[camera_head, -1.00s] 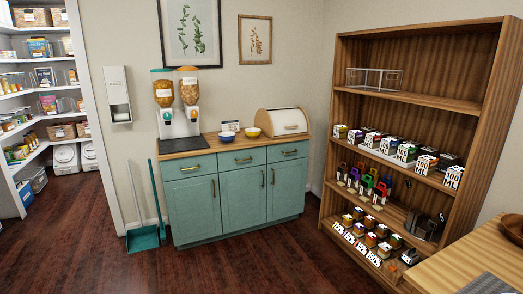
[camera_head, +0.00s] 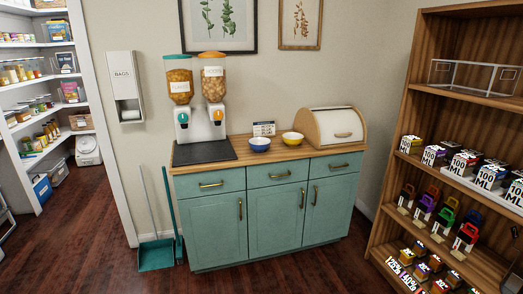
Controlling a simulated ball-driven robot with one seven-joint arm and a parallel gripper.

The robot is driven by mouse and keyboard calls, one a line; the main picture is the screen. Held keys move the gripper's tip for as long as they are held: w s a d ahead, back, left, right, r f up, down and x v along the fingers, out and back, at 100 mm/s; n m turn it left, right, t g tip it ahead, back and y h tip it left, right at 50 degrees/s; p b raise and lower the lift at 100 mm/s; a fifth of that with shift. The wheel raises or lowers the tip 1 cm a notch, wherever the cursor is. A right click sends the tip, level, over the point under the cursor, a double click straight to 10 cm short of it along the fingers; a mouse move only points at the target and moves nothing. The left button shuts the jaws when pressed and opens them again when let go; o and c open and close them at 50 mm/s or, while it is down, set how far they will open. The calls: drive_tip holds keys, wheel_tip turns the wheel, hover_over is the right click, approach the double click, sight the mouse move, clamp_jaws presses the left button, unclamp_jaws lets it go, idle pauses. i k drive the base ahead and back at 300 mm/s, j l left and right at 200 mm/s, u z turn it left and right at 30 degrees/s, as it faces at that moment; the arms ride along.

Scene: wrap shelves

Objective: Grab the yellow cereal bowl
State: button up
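The yellow cereal bowl (camera_head: 293,138) stands upright on the wooden top of the teal cabinet (camera_head: 243,155). A blue bowl (camera_head: 260,144) stands just to its left, close beside it. A bread box (camera_head: 335,127) with a white front and wooden sides is just to its right. A small sign card (camera_head: 264,129) stands behind the bowls. My gripper is not in view.
A cereal dispenser (camera_head: 200,115) with two hoppers stands on a dark mat at the cabinet's left. A dustpan (camera_head: 156,254) and broom lean left of the cabinet. A wooden shelf (camera_head: 399,170) with boxes stands at right. The floor before the cabinet is clear.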

sight(293, 141)
drive_tip(key=i, duration=1.95)
